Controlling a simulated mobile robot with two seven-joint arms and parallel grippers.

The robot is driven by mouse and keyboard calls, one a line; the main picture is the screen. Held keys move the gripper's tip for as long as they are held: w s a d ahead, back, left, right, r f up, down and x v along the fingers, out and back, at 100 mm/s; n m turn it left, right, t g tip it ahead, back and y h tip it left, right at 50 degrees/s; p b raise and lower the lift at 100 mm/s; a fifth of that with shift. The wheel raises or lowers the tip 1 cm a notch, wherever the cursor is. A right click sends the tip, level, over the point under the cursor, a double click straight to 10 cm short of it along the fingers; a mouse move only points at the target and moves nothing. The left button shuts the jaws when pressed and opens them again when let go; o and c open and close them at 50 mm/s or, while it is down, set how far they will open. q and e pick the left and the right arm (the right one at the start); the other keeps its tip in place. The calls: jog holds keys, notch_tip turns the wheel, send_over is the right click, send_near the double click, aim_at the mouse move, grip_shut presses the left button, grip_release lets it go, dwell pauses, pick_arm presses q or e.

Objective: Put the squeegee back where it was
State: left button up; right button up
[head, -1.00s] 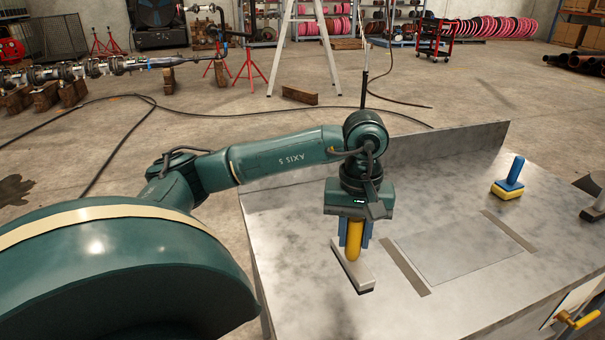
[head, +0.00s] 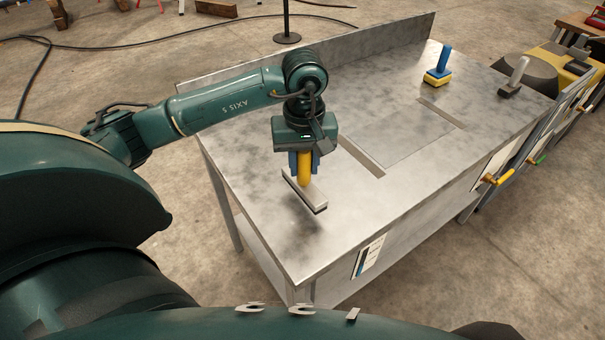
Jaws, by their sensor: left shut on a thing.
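The squeegee (head: 306,193) has a yellow handle and a wide grey head with a dark lower edge. My left gripper (head: 305,163) points down and is shut on the yellow handle, with blue fingers on either side. The squeegee's head is low over the left part of the grey metal table (head: 245,150); a shadow lies below it, and I cannot tell whether it touches the top. My right gripper is not in view.
A flat panel (head: 395,130) with darker strips on two sides lies mid-table. A blue-handled tool with a yellow base (head: 438,70) stands at the back right. A grey-handled tool (head: 515,77) stands near the right end. A raised backboard (head: 370,45) runs along the far edge.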

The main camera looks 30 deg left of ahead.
aim_at(304, 177)
pick_arm(q)
notch_tip(304, 177, down, 4)
jog(key=shift+r, duration=0.1)
jog(key=shift+f, duration=0.25)
jog(key=o, duration=0.6)
jog(key=shift+r, duration=0.1)
jog(key=o, duration=0.3)
jog(key=shift+o, duration=0.2)
